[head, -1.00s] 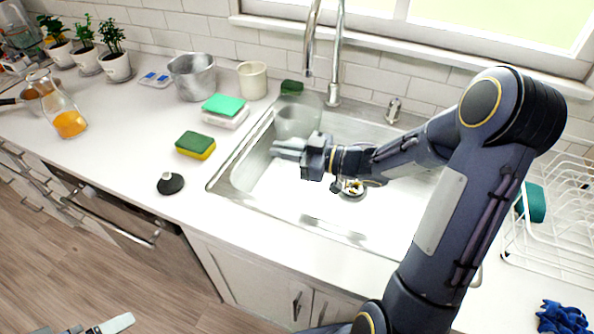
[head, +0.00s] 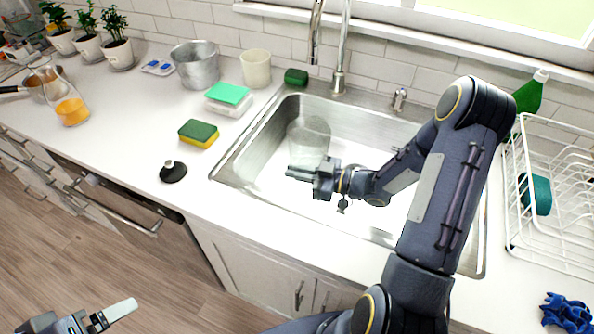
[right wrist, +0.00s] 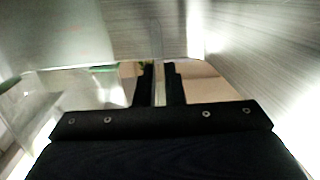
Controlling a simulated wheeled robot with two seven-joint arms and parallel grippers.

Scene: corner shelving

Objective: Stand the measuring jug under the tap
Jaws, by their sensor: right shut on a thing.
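The clear measuring jug (head: 309,137) is upright in or just above the left part of the sink basin (head: 395,125). It sits below the tap (head: 316,40) in the head view; whether its base touches the sink floor I cannot tell. My right gripper (head: 300,173) is shut on the jug at its near side, probably by the handle. In the right wrist view the closed fingers (right wrist: 160,84) show, with a blurred see-through surface, likely the jug (right wrist: 35,100), at left. My left gripper (head: 108,316) is at the bottom left, away from the counter, its opening unclear.
A dark green sponge (head: 296,77) lies at the sink's back left corner. A cream cup (head: 256,69), a metal pot (head: 195,66) and a green-yellow sponge (head: 198,134) stand left of the sink. A white dish rack (head: 560,190) stands at right.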

